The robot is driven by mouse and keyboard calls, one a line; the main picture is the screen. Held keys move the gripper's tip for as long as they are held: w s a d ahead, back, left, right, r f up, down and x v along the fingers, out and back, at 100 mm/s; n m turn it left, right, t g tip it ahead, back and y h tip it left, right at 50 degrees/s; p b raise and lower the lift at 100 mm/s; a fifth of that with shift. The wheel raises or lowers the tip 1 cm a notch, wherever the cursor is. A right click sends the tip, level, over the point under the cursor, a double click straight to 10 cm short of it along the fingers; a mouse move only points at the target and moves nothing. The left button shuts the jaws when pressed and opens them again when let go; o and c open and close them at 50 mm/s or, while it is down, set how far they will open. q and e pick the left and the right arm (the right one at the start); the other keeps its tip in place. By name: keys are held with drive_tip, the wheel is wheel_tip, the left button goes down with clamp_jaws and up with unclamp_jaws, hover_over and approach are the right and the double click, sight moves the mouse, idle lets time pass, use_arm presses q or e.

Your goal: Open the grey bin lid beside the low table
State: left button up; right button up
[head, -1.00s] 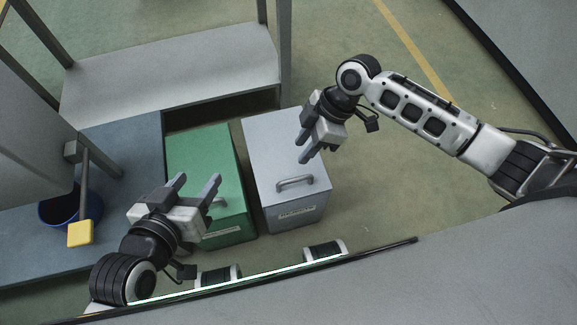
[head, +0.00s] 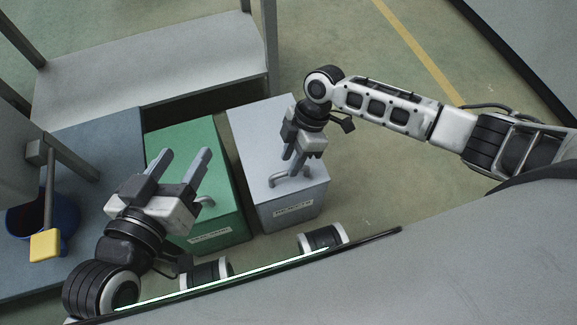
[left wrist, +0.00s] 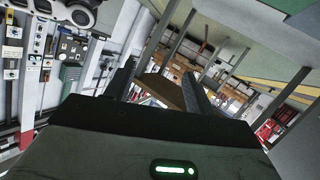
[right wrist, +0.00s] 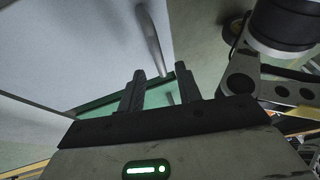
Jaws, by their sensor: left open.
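The grey bin (head: 292,214) stands on the floor beside the low blue-grey table, its lid (head: 262,135) lying flat and closed. A grey bar handle (head: 299,176) is on the lid's front part. My right gripper (head: 285,176) is above the lid at the handle, fingers pointing down, partly covering it. In the right wrist view the handle (right wrist: 150,38) shows just beyond the open fingertips (right wrist: 161,72); contact cannot be told. My left gripper (head: 184,158) is open and empty, in front of the green bin.
A green bin (head: 185,140) with its own handle stands close left of the grey bin. The low table (head: 100,140) is further left, with a blue bucket (head: 66,213) and a yellow-ended tool (head: 45,245). A grey shelf (head: 150,65) stands behind. Floor right of the grey bin is clear.

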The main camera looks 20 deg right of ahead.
drive_tip(key=shift+x, duration=1.3)
drive_tip(key=shift+r, duration=0.1)
clamp_jaws()
drive_tip(key=shift+r, duration=0.1)
